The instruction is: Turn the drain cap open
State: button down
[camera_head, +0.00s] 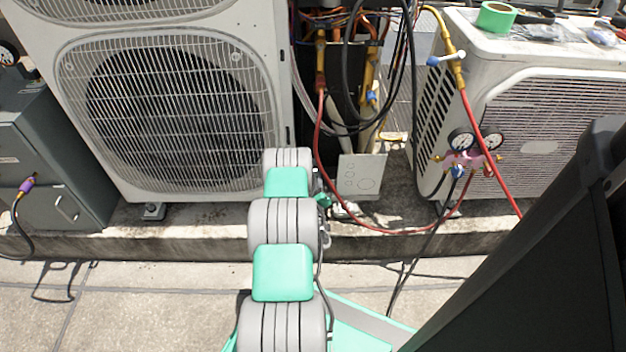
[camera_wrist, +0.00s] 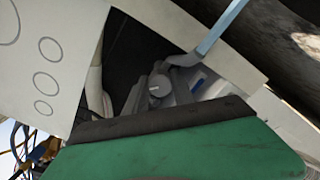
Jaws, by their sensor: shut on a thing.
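My gripper (camera_head: 325,201) is low in front of the condensers, beside the white plate with circles, and mostly hidden behind my arm in the head view. In the wrist view, my gripper's green body with a dark edge fills the bottom. Just beyond that edge, a small round grey piece (camera_wrist: 157,88), which looks like the drain cap, sits among grey parts. My gripper is shut on it. The fingertips and the cap's exact turn are hard to make out. A blue-grey bar (camera_wrist: 222,28) slants close by at the upper right.
The white plate (camera_head: 362,175) stands close to my gripper and fills the wrist view's upper left. A large condenser (camera_head: 265,60) is at left, a smaller one (camera_head: 500,60) at right. A red hose (camera_head: 318,140) loops down beside my gripper. Gauges (camera_head: 461,141) hang at right.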

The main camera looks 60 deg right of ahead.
dwell(0.3)
jog(key=c, duration=1.1)
grip_release()
jog(key=shift+o, duration=0.2)
jog(key=p+v, duration=0.2)
jog(key=v, duration=0.5)
jog(key=shift+s+a, duration=0.15)
jog(key=shift+a, duration=0.25)
